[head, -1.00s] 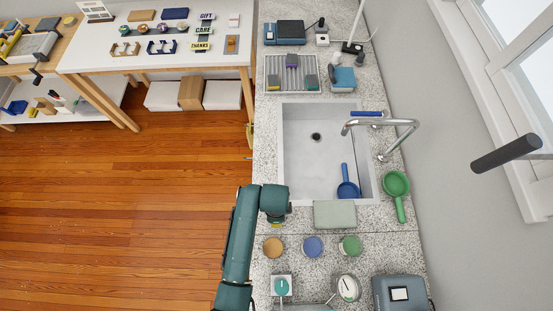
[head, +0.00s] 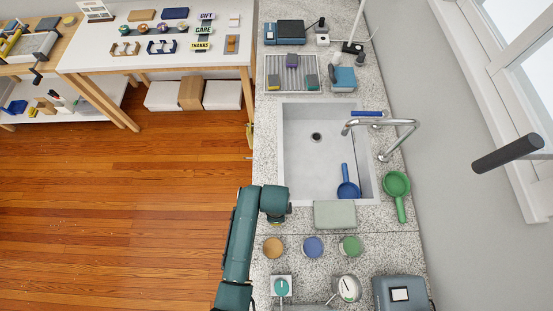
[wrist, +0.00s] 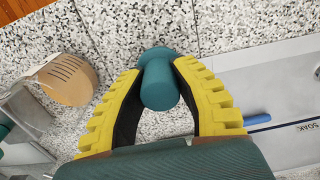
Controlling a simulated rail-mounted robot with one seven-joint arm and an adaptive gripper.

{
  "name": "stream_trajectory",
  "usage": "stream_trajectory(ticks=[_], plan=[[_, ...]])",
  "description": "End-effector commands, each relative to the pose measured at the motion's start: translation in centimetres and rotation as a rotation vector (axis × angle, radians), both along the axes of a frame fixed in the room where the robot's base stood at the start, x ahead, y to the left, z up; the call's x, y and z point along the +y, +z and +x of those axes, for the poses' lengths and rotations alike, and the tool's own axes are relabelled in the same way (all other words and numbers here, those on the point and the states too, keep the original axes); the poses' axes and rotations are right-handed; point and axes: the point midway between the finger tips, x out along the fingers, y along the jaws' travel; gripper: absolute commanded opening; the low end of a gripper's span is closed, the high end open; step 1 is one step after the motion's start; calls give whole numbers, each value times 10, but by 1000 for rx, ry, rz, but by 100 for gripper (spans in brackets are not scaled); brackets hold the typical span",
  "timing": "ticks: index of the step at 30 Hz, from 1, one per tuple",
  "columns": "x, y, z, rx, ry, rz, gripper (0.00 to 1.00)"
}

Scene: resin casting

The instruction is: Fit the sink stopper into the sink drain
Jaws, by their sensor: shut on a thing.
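My gripper (wrist: 159,66) has yellow, ribbed fingers and is shut on the teal sink stopper (wrist: 159,86) in the wrist view. The stopper is a short cylinder with a wider round flange, held between the fingertips over the speckled counter. I cannot tell whether it touches the counter. In the head view my gripper is mostly hidden under my arm's end, by the sink's near left corner. The sink drain (head: 316,137) is a dark, uncovered round hole in the far part of the grey sink (head: 305,165), well away from my gripper.
A grey-green block (head: 335,214) sits at the near rim, with a green ladle (head: 396,184) to the right. Three round jars, including the orange one (head: 273,247), stand nearer.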

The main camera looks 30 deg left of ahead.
Motion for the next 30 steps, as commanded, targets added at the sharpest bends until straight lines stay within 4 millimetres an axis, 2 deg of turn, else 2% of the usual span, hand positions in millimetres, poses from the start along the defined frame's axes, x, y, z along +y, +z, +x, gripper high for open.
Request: stream_trajectory(ticks=[3,15,25,28,30], plan=[[0,15,0,-1,0,1,0],[0,48,1,-1,0,1,0],[0,48,1,-1,3,1,0],[-8,56,2,-1,61,0,0],[-19,66,4,-1,158,0,0]])
